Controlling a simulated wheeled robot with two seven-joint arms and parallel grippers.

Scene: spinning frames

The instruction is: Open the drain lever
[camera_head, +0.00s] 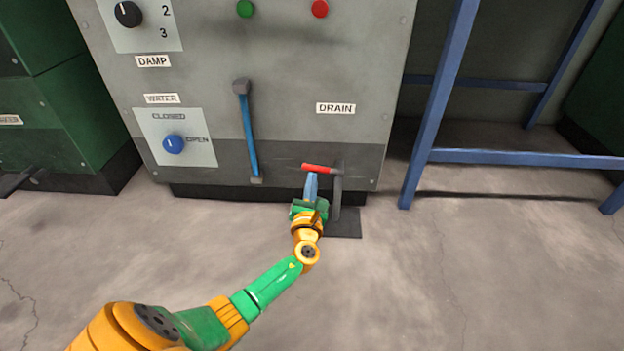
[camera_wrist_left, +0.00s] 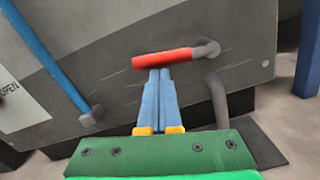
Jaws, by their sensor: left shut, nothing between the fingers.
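The drain lever (camera_head: 318,168) has a red handle and sits low on the grey machine, below the DRAIN label (camera_head: 336,107). Its handle lies roughly level and points left from a grey pivot. In the left wrist view the red handle (camera_wrist_left: 162,58) is just beyond my fingertips. My left gripper (camera_head: 312,178) is shut and empty, its blue fingers together, with the tips at or just under the handle. I cannot tell whether they touch it. A grey drain pipe (camera_head: 337,195) bends down below the pivot. My right gripper is not in view.
A blue vertical bar handle (camera_head: 249,135) is left of the lever. A blue WATER knob (camera_head: 173,144) sits further left. A blue metal frame (camera_head: 430,120) stands at right. A dark plate (camera_head: 345,224) lies under the pipe. The concrete floor in front is clear.

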